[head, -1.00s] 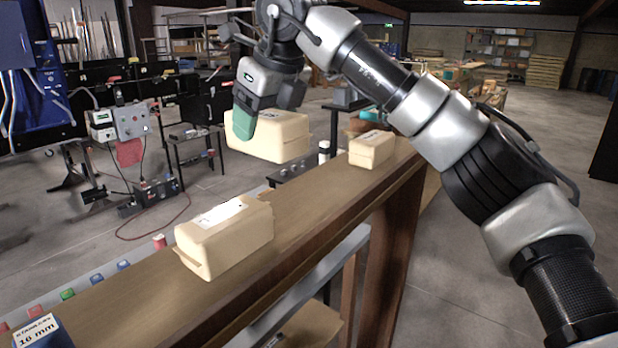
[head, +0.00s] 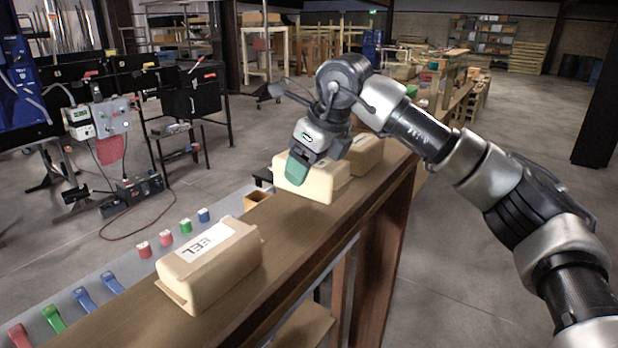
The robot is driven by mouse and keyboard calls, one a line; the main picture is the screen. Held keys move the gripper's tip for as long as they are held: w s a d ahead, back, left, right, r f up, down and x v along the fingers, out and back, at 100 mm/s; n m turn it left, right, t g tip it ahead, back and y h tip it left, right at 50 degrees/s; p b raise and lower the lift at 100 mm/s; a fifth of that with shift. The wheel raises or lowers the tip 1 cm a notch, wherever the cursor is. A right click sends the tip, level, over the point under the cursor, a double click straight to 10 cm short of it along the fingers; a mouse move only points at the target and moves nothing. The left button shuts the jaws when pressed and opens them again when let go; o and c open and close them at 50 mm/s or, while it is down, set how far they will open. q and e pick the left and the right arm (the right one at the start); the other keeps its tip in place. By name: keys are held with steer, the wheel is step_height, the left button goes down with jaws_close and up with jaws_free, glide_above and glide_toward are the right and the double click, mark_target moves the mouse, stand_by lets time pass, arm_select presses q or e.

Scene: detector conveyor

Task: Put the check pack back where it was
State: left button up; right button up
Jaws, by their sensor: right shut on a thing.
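My right gripper (head: 302,170) reaches in from the right with its green finger against a cream pack (head: 326,184), and is shut on it. The other finger is hidden behind the pack. The held pack is at or just above the wooden beam (head: 325,235); I cannot tell whether it touches. A second cream pack (head: 367,148) stands right behind it, partly hidden by my wrist. A third cream pack (head: 212,275) with a white printed label lies on the beam in front, apart from the held one. My left gripper is not in view.
Red, green and blue knobs and levers (head: 165,238) line a grey rail along the beam's left side. A small open brown box (head: 257,199) sits left of the held pack. The beam is bare between the front pack and the held one.

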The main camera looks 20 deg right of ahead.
mark_target(309, 181)
step_height(309, 181, down, 3)
steer(key=shift+s+f+p, duration=0.1)
steer(key=shift+p, duration=0.65)
steer(key=shift+f, duration=0.25)
steer(key=o, duration=1.3)
steer(key=shift+a, duration=0.1)
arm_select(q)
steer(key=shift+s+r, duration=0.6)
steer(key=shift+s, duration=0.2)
arm_select(e)
steer(key=shift+r, duration=0.2)
steer(key=shift+r+b, duration=0.3)
steer(key=shift+b, duration=0.05)
arm_select(q)
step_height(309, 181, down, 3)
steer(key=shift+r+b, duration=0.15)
steer(key=shift+b, duration=1.05)
arm_select(e)
steer(key=v, duration=1.1)
steer(key=shift+s+r, duration=0.1)
